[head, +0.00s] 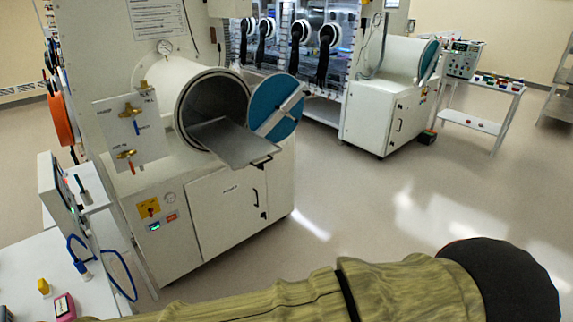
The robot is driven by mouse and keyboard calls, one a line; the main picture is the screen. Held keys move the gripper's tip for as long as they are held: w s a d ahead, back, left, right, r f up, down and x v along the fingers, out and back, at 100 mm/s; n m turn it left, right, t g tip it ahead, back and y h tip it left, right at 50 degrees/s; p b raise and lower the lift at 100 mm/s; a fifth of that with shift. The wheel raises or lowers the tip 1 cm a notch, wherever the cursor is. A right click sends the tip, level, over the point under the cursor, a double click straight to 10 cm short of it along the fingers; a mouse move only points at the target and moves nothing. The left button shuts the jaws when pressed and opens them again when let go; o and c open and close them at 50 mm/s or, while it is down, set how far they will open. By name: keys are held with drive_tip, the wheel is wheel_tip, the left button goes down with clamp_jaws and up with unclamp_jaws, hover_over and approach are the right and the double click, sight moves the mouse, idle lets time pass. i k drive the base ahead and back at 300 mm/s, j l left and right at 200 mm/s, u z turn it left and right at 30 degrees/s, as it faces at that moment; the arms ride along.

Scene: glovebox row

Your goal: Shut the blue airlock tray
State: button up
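The near airlock (188,95) is a white round chamber at the left with a dark opening. Its round blue door (268,100) with a pale bar across it stands swung open to the right. A flat grey metal tray (228,143) sticks out of the opening toward the lower right, with a dark handle (262,162) at its front edge. The tray itself is grey; the blue is on the door. My arm crosses the bottom of the view, and its gripper does not show.
A white cabinet (225,205) stands under the airlock. A bench (40,265) with small items is at the lower left. A second airlock (405,57) with a teal door and a cart (482,100) stand at the back right. The floor (370,190) in the middle is clear.

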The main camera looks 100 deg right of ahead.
sight(239, 147)
drive_tip(key=z, duration=3.15)
drive_tip(key=i+l, duration=0.1)
drive_tip(key=i, duration=0.9)
